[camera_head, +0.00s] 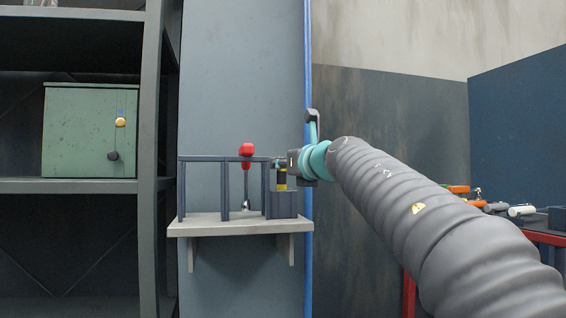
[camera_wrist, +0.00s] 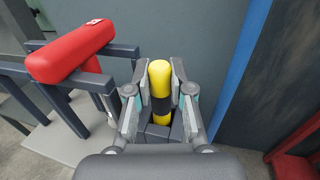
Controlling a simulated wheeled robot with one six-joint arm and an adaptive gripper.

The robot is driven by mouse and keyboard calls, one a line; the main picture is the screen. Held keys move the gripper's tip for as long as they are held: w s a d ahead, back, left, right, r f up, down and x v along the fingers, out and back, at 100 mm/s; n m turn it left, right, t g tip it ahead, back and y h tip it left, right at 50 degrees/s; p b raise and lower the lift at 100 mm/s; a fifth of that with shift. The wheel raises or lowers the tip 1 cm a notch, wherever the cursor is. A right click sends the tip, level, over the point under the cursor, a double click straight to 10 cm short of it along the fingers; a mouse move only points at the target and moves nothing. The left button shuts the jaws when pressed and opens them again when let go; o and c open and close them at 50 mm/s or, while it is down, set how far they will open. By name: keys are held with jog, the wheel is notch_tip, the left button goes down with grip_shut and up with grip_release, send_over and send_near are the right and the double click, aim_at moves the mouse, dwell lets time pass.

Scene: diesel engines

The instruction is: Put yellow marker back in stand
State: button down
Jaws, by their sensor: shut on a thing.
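The yellow marker (camera_wrist: 159,78) with a black band stands upright between the two fingers of my gripper (camera_wrist: 160,92) in the wrist view. My gripper is shut on it. In the head view, a little of the marker (camera_head: 281,187) shows below my gripper (camera_head: 281,164). The dark blue-grey stand (camera_head: 284,205) is at the right end of the small wall shelf, directly under the marker. The stand (camera_wrist: 157,131) also shows below the marker in the wrist view. The marker's lower end is at the stand's top; I cannot tell how deep it sits.
A red-handled tool (camera_head: 246,155) hangs in a dark rack (camera_head: 225,188) left of the stand, on the grey wall shelf (camera_head: 205,224). A blue pipe (camera_head: 308,80) runs behind my gripper. A green cabinet (camera_head: 90,130) stands at the left. A red-framed bench (camera_head: 545,238) is at the right.

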jog(key=c, duration=0.9)
grip_release()
jog(key=shift+c, duration=0.2)
jog(key=shift+o, duration=0.4)
jog(key=o, duration=0.4)
jog(key=shift+w+f, duration=0.1)
jog(key=shift+s+d+r, duration=0.2)
jog(key=shift+s+d, duration=0.1)
jog(key=shift+s, duration=0.45)
jog(key=shift+s+d, duration=0.1)
jog(key=shift+s, duration=0.1)
jog(key=shift+s+d, duration=0.3)
jog(key=shift+s, duration=0.05)
